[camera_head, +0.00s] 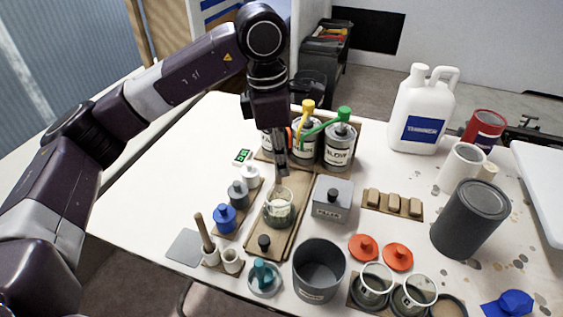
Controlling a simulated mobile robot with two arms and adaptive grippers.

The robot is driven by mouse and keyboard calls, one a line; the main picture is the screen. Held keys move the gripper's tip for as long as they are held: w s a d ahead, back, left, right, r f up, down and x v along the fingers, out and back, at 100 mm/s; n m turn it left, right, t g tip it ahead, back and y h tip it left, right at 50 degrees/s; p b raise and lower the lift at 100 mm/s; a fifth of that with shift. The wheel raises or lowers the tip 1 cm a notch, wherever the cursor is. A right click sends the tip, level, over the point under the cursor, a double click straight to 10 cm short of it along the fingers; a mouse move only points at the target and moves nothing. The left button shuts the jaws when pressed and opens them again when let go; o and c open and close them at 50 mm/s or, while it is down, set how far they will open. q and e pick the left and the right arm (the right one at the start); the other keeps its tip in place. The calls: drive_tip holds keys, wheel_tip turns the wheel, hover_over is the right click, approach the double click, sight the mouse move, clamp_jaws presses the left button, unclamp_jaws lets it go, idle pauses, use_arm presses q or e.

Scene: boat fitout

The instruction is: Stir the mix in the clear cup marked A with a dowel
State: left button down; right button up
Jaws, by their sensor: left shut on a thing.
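The clear cup (279,214) stands on a wooden board at the middle of the table, with a pale mix inside; I cannot read its mark. My left gripper (281,160) points down just above the cup and is shut on a dowel. Only a short bit of the dowel shows between the fingertips and the cup, so I cannot tell how deep its lower end is. Another wooden dowel (202,231) stands in a pale holder at the front left. My right gripper is not in view.
Lidded cans (339,148) with green and yellow pumps stand behind the cup. A grey scale-like box (332,199) is close on its right, and a dark open bucket (318,271) is in front. Small bottles (224,218) line the left. The table's far left is clear.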

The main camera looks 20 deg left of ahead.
use_arm(q)
drive_tip(key=shift+r, duration=0.1)
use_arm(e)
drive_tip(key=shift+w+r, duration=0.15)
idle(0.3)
use_arm(q)
wheel_tip(320, 180, up, 4)
drive_tip(key=p, duration=0.2)
drive_tip(key=shift+p, duration=0.3)
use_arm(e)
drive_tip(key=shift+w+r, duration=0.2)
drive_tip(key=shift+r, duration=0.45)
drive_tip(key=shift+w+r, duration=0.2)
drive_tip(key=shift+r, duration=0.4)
